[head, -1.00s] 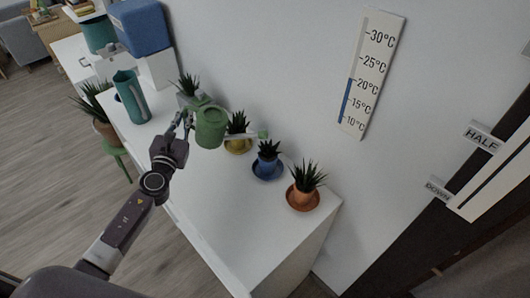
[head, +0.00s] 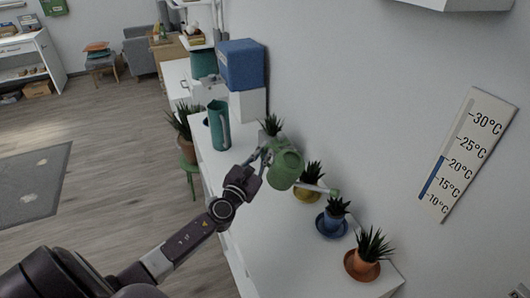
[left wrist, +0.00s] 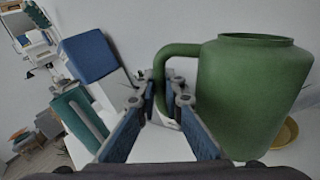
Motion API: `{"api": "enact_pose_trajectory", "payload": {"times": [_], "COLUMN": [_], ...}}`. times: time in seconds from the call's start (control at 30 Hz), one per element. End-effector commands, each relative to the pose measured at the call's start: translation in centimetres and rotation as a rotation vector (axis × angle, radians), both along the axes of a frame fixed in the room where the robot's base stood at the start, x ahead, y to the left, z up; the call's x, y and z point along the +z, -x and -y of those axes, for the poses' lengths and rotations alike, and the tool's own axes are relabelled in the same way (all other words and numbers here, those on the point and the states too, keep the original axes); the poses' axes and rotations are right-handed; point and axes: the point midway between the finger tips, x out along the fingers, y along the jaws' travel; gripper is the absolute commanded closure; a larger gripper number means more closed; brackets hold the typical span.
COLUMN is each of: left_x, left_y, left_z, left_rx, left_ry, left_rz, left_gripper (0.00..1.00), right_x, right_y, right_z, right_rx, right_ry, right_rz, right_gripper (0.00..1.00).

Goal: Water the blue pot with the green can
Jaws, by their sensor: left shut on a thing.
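The green can (head: 286,168) is held above the white desk, its long spout reaching right with the tip (head: 334,191) close to the plant of the blue pot. The blue pot (head: 335,214) stands on a blue saucer (head: 326,232) and holds a spiky plant (head: 338,204). My left gripper (head: 262,160) is shut on the can's handle; in the left wrist view the handle (left wrist: 160,80) lies between the fingers (left wrist: 155,108), beside the can's body (left wrist: 250,95). Whether water flows cannot be seen. My right gripper is not in view.
A yellow pot (head: 307,187) stands left of the blue pot, and an orange pot (head: 367,263) stands right of it near the desk end. A teal pitcher (head: 218,127) and a blue box (head: 241,66) are farther back. The wall borders the desk's right side.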

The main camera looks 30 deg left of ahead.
Motion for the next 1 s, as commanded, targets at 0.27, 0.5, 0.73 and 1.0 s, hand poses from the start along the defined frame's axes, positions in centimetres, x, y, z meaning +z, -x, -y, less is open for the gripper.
{"api": "enact_pose_trajectory", "payload": {"times": [0.27,0.5,0.73,1.0], "left_x": [0.36,0.56,0.88,0.88], "left_y": [-0.03,-0.03,-0.02,-0.02], "left_z": [0.03,0.06,0.13,0.15], "left_rx": [0.000,0.000,0.001,0.001], "left_ry": [-0.015,-0.026,-0.053,-0.055], "left_rz": [0.004,0.005,0.006,0.006], "left_gripper": [1.00,1.00,1.00,1.00], "right_x": [0.11,0.23,0.39,0.40], "right_y": [0.01,0.00,-0.01,-0.03], "right_z": [-0.12,-0.14,-0.14,-0.14], "right_rx": [0.000,-0.001,-0.001,-0.001], "right_ry": [-0.001,-0.001,-0.001,-0.001], "right_rz": [0.001,0.001,0.001,0.001], "right_gripper": [0.60,0.60,0.60,0.60]}}
